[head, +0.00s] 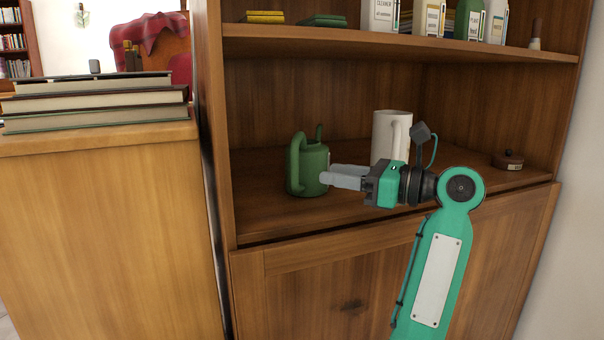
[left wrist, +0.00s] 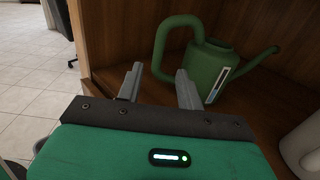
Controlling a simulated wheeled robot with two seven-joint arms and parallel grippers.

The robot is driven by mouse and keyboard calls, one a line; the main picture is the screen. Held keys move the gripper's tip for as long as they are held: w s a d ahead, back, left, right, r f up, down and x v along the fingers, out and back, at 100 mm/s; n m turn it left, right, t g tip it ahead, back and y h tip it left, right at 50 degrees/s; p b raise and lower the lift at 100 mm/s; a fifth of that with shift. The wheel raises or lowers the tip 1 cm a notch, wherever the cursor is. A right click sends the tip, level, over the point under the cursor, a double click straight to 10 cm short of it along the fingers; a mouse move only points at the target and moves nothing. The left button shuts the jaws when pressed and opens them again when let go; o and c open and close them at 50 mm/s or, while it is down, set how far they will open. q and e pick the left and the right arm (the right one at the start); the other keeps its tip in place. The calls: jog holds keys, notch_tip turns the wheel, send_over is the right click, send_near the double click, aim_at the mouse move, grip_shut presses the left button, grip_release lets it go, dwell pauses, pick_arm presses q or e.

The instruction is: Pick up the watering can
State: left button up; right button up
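The green watering can (head: 307,172) stands upright on the cabinet's middle shelf, near its left side. In the left wrist view the watering can (left wrist: 212,66) shows its looped handle to the left, its spout to the right and a pale label. My left gripper (head: 328,176) reaches it from the right in the head view, its fingertips overlapping the can's edge. My right gripper is out of view.
A white mug-like vessel (head: 391,137) stands behind my left gripper on the same shelf. A small brown lidded item (head: 508,161) is farther right. The upper shelf (head: 400,45) holds boxes and bottles. Stacked books (head: 95,100) lie on a wooden unit at left.

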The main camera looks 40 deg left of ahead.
aim_at(295, 189)
pick_arm(q)
jog(key=x, duration=0.3)
jog(key=shift+s+a+b, duration=0.15)
jog(key=shift+a+b, duration=0.2)
jog(key=shift+b, duration=0.05)
jog(key=shift+b+x, duration=1.5)
jog(key=shift+x, duration=1.2)
jog(key=shift+s+d, duration=0.1)
grip_shut()
